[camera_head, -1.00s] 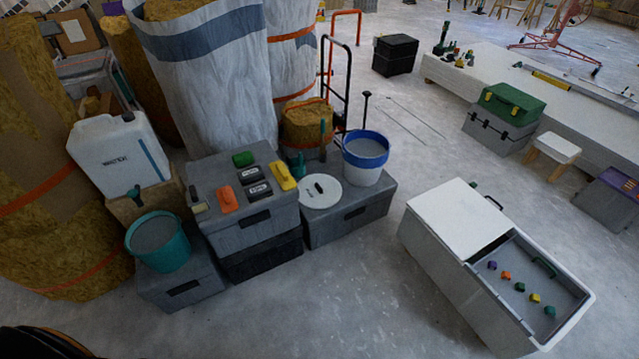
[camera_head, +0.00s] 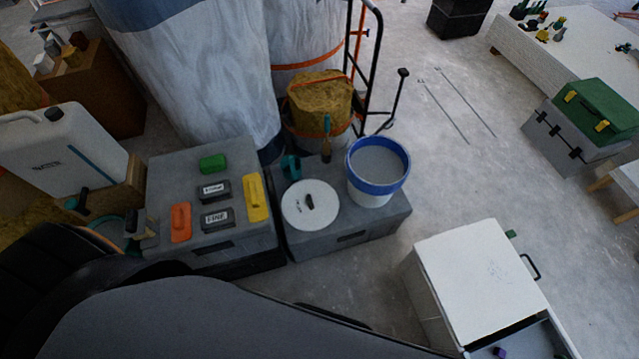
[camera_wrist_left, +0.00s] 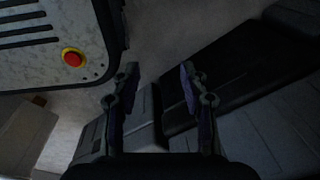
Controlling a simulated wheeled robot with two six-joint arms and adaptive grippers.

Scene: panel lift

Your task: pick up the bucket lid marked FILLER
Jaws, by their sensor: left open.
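A round white lid (camera_head: 300,216) with a small dark handle lies flat on a grey box (camera_head: 362,229) in the head view. Its marking is too small to read. A white bucket with a blue rim (camera_head: 372,188) stands upright on the same box, to the right of the lid. My left gripper (camera_wrist_left: 158,90) is open and empty in the left wrist view, with dark surfaces beyond its fingers. The lid is not seen in that view. My left arm fills the lower left of the head view; its fingers do not clearly show there. My right gripper is not in view.
Left of the lid, a grey case (camera_head: 160,178) carries a yellow float (camera_head: 253,198), an orange float (camera_head: 181,223), a green block (camera_head: 213,163) and dark labelled boxes. A white-topped chest (camera_head: 480,275) stands at right. A hand truck and wrapped rolls stand behind the lid.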

